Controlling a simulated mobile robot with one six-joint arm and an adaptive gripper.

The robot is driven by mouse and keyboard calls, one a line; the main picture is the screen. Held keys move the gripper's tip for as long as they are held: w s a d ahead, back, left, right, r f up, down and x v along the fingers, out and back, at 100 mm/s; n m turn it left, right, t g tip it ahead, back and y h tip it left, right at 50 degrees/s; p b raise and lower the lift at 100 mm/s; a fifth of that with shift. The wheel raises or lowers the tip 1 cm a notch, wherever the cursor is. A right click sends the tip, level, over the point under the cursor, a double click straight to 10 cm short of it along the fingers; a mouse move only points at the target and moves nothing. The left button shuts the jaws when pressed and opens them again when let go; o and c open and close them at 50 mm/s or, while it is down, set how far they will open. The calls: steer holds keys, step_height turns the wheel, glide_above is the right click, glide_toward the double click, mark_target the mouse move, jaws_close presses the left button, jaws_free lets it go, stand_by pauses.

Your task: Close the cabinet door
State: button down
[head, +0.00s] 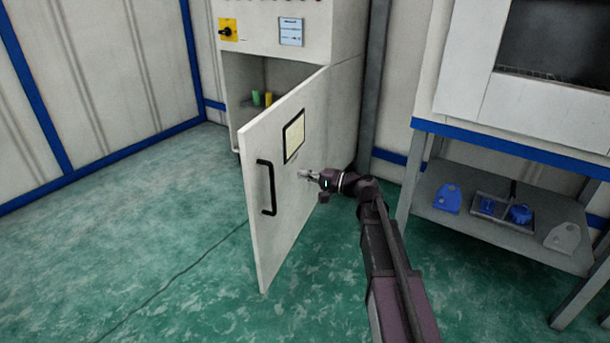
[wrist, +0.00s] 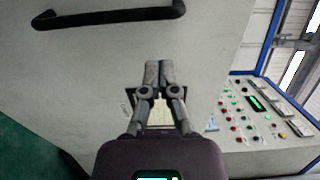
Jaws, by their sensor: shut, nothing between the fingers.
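The cabinet door (head: 275,205) stands wide open, swung out from the white cabinet (head: 345,110). It has a black bar handle (head: 267,188) and a framed label (head: 294,136) on its outer face. My gripper (head: 304,174) is shut and empty, in front of the door's outer face, right of the handle and below the label. In the wrist view my gripper (wrist: 158,65) points along the pale door face (wrist: 80,75), and the handle (wrist: 110,16) lies beyond the fingertips. I cannot tell whether the fingers touch the door.
Inside the cabinet, a green cup (head: 256,98) and a yellow cup (head: 268,99) stand on a shelf. A blue-edged bench (head: 505,150) at right has a lower shelf holding blue and grey parts. The green floor (head: 130,230) left of the door is clear.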

mark_target(268, 166)
steer(key=x, duration=1.2)
steer(key=shift+w+a, duration=0.1)
